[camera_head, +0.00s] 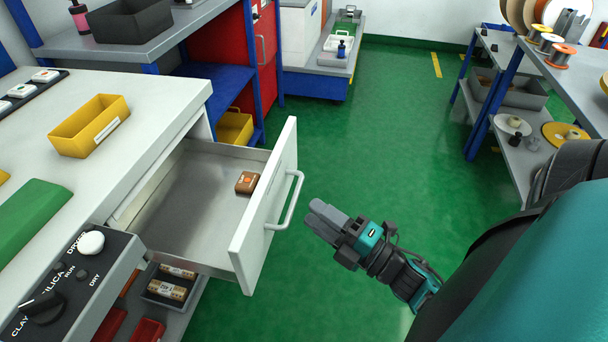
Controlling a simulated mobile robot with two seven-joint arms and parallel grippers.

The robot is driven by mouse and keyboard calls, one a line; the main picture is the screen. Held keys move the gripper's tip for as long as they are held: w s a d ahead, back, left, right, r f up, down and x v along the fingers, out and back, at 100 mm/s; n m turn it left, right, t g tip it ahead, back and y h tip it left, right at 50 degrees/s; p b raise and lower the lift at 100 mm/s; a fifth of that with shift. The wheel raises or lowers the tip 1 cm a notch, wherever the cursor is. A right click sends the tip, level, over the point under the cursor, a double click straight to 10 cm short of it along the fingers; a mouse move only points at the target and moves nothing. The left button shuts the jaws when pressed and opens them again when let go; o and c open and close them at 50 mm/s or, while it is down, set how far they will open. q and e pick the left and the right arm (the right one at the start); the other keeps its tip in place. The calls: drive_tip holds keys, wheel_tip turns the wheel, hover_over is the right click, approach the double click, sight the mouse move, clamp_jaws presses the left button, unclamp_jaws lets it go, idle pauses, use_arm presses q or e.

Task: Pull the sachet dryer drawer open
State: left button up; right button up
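The drawer (190,205) stands pulled out from under the white bench, its metal tray exposed. Its white front panel (268,205) carries a light bar handle (294,202) facing right. A small brown block with an orange mark (247,182) lies in the tray near the front. The dryer control panel (70,285), with a black knob and a white button, is left of the drawer. My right gripper (318,219) is just right of the handle, apart from it, with its grey fingers toward it. The finger gap is unclear. My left gripper is out of view.
A yellow bin (90,125) and a green block (30,215) sit on the bench. A shelf with small rolls (170,285) is below the drawer. Shelving with spools (560,55) stands at right. The green floor (370,130) between is clear.

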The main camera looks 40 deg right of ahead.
drive_tip(key=v, duration=0.8)
drive_tip(key=shift+s, duration=0.1)
